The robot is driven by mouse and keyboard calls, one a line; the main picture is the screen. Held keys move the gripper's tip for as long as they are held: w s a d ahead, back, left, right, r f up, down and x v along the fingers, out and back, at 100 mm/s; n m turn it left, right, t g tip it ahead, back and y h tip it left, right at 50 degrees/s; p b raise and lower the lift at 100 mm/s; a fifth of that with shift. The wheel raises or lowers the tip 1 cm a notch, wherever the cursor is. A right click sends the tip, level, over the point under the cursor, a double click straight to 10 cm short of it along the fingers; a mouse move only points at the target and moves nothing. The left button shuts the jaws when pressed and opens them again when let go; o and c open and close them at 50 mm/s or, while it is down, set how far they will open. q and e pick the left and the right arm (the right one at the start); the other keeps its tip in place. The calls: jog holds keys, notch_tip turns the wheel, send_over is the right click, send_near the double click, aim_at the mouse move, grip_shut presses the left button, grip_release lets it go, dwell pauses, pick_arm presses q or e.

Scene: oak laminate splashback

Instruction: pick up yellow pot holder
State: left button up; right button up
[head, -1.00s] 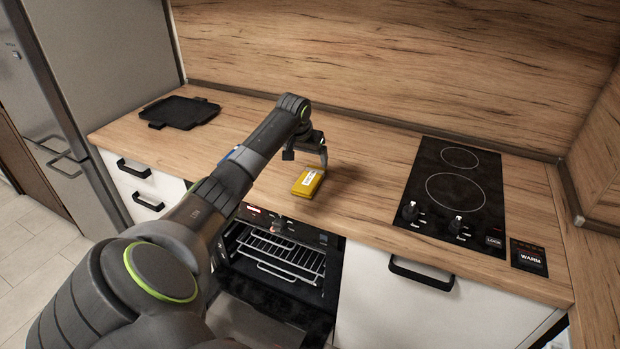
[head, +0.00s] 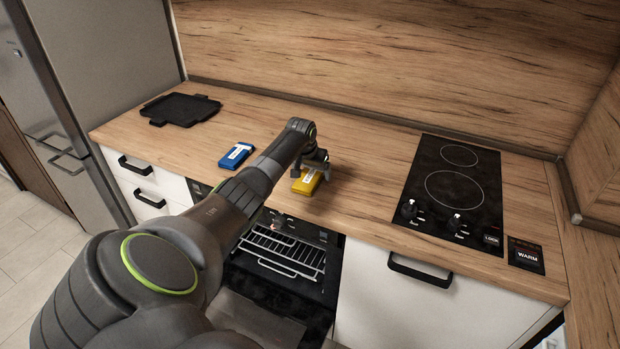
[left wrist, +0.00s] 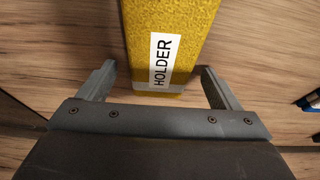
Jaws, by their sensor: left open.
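The yellow pot holder (head: 306,184) lies flat on the wooden counter near its front edge, partly covered by my left gripper in the head view. In the left wrist view the yellow pot holder (left wrist: 172,35) has a white label reading "HOLDER" and points toward the gap between the jaws. My left gripper (head: 311,172) is open right over it. In the left wrist view my left gripper's fingers (left wrist: 163,85) stand apart, one on each side of the near end of the holder. My right gripper is not in view.
A blue labelled block (head: 236,156) lies left of my arm. A black tray (head: 181,109) sits at the back left. A black cooktop (head: 453,190) lies to the right. The oven (head: 285,252) below the counter is open, its rack showing. Counter between holder and cooktop is clear.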

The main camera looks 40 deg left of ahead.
aim_at(311, 173)
pick_arm(q)
jog(key=c, duration=1.1)
jog(key=shift+r, duration=0.1)
notch_tip(311, 173, up, 10)
jog(key=shift+f+b, duration=0.1)
jog(key=shift+b, duration=0.75)
